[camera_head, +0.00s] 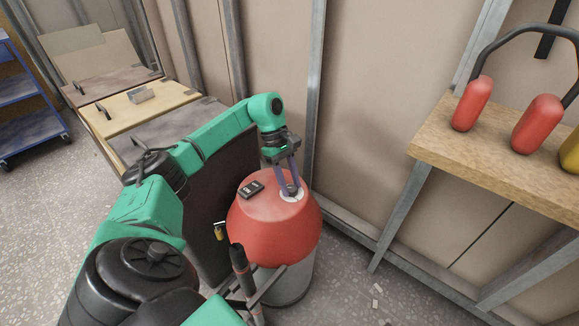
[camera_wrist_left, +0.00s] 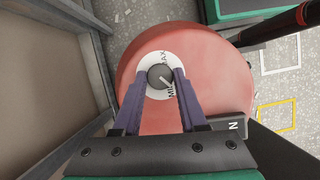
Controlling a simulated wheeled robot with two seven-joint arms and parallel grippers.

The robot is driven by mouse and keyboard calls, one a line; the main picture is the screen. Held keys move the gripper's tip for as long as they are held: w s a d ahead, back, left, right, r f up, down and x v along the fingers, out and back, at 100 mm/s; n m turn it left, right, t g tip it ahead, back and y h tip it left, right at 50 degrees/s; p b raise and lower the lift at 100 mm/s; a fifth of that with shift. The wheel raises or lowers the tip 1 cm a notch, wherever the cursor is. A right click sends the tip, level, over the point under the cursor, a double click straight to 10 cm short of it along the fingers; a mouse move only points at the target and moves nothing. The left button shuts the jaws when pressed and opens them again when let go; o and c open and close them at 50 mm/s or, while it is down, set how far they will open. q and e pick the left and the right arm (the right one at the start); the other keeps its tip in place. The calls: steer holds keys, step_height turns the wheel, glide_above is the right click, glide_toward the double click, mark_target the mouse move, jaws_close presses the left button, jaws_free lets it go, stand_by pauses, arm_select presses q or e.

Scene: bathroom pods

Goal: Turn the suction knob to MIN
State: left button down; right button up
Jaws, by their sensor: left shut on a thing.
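The suction knob (camera_wrist_left: 160,76) is a dark round dial with a light pointer line, on a white disc (camera_wrist_left: 150,62) marked MIN and MAX. In the left wrist view its pointer line slants toward the lower right, close to the MIN lettering. The disc sits on the red lid (camera_head: 268,228) of a vacuum with a grey drum. My left gripper (camera_head: 292,190) reaches down onto the lid from above; its purple fingers are shut on the knob, one on each side. In the head view the gripper partly hides the knob. My right gripper is not in view.
A black switch (camera_head: 251,189) is on the lid beside the knob, left of it in the head view. A black-handled wand (camera_head: 238,258) stands at the vacuum's front. A wooden shelf (camera_head: 430,136) with red ear defenders (camera_head: 472,104) is at right. Wall studs stand close behind.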

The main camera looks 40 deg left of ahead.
arm_select(q)
steer(key=shift+m+g, duration=0.3)
steer(key=shift+m, duration=0.4)
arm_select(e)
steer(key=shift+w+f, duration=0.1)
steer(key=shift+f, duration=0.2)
arm_select(q)
steer(key=shift+c, duration=2.3)
jaws_free()
